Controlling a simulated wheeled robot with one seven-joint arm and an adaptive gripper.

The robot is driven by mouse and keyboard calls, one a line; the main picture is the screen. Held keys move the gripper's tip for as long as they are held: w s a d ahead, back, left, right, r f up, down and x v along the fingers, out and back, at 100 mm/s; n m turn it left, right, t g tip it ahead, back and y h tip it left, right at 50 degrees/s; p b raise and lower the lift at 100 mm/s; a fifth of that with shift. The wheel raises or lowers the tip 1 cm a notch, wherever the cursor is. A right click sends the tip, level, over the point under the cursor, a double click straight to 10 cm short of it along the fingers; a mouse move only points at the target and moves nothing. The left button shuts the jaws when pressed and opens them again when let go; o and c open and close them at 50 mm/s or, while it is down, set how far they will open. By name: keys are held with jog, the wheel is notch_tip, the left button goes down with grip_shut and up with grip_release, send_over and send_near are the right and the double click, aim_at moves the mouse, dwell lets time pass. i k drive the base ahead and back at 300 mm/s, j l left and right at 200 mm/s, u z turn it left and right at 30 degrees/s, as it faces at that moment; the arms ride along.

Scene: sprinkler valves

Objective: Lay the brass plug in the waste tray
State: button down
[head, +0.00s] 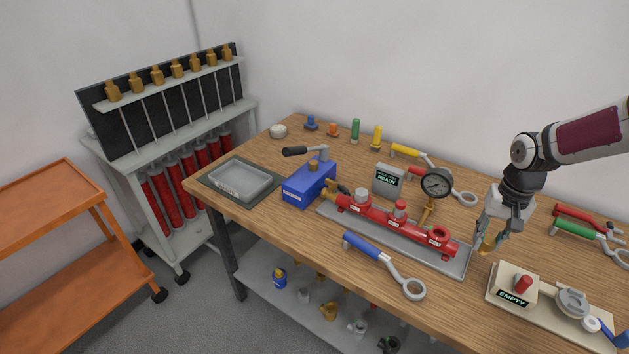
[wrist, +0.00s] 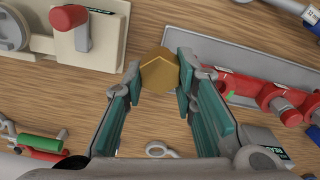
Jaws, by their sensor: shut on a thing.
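The brass plug (wrist: 159,71) is between the fingertips of my gripper (wrist: 158,78) in the wrist view, with its hexagonal face showing. In the head view my gripper (head: 490,240) is shut on the brass plug (head: 487,246), to the right of the red manifold's grey tray. The plug looks to be just above or near the table; I cannot tell the exact gap.
Between gripper and waste tray are the red manifold (head: 385,219) on its grey tray, a gauge (head: 436,184), a READY display (head: 387,180) and a blue box (head: 309,184). A blue-handled wrench (head: 385,262) lies in front. A beige EMPTY fixture (head: 515,288) stands at right.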

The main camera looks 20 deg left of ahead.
aim_at(241, 182)
jog(key=u, duration=1.45)
jog(key=i+u, duration=0.1)
jog(key=u, duration=0.4)
jog(key=i+u, duration=0.15)
jog(key=u, duration=0.3)
jog(key=i+u, duration=0.15)
jog(key=u, duration=0.35)
jog(key=i+l, duration=0.2)
jog(key=i, duration=0.25)
jog(key=i+l+z, duration=0.1)
jog(key=i, duration=0.35)
jog(key=i+l, duration=0.3)
jog(key=i, duration=0.15)
jog(key=i+z, duration=0.15)
jog(key=z, duration=1.5)
